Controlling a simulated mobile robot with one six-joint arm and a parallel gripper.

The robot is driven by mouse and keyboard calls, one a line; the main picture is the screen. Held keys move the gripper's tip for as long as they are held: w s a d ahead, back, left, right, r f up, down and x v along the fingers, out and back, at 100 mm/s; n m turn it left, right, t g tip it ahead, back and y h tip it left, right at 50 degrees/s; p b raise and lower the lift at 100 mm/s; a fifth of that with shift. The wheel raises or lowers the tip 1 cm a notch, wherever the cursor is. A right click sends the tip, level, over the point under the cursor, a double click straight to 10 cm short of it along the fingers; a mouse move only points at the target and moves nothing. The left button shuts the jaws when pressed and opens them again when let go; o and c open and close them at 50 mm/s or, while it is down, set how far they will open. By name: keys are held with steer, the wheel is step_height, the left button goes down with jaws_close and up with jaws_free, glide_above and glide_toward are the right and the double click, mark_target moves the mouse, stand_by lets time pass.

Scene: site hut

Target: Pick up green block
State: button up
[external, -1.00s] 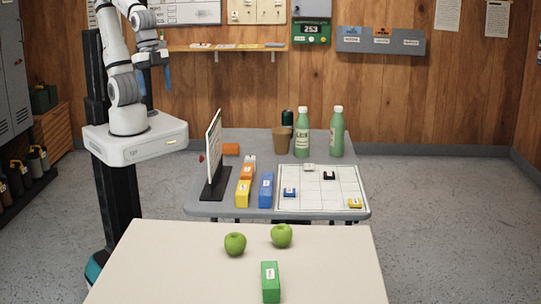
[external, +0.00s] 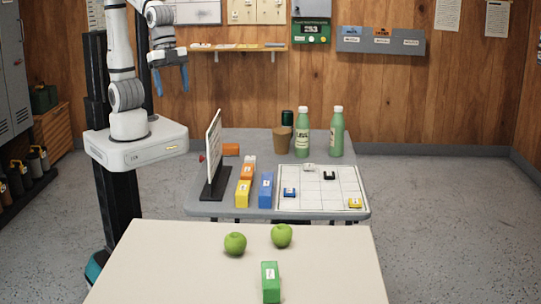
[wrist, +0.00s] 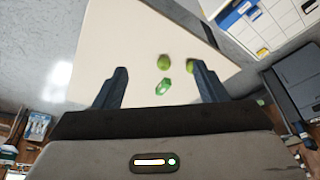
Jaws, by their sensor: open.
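The green block (external: 271,282) lies on the near cream table (external: 180,270), close to its front edge, with a white label on top. In the wrist view the green block (wrist: 163,87) shows small and far off, between the two fingers. My gripper (external: 171,80) is high at the upper left in the external view, well away from the block and above table height. In the wrist view my gripper (wrist: 158,80) has its fingers wide apart with nothing between them.
Two green apples (external: 235,243) (external: 281,235) sit behind the block on the near table. A grey table (external: 350,214) behind holds an upright board (external: 213,150), orange, yellow and blue blocks, a white grid board (external: 325,200), bottles and a cup. Cream table space left of the apples is clear.

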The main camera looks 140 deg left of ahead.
steer(key=w+d+f+m+b, duration=0.1)
steer(key=w+f+b, duration=0.1)
steer(key=w, duration=1.2)
steer(key=m+t+h+b, duration=0.1)
steer(key=m+t+b, duration=0.1)
steer(key=m+b, duration=0.3)
glide_above(269, 273)
steer(key=s, duration=0.4)
step_height(269, 273, down, 25)
steer(key=shift+n, duration=0.4)
steer(key=shift+a+x, duration=0.25)
steer(key=shift+x, duration=1.7)
steer(key=shift+a+x, duration=0.2)
steer(key=shift+x, duration=1.8)
steer(key=shift+s, duration=0.1)
steer(key=shift+c, duration=0.3)
steer(key=c, duration=1.2)
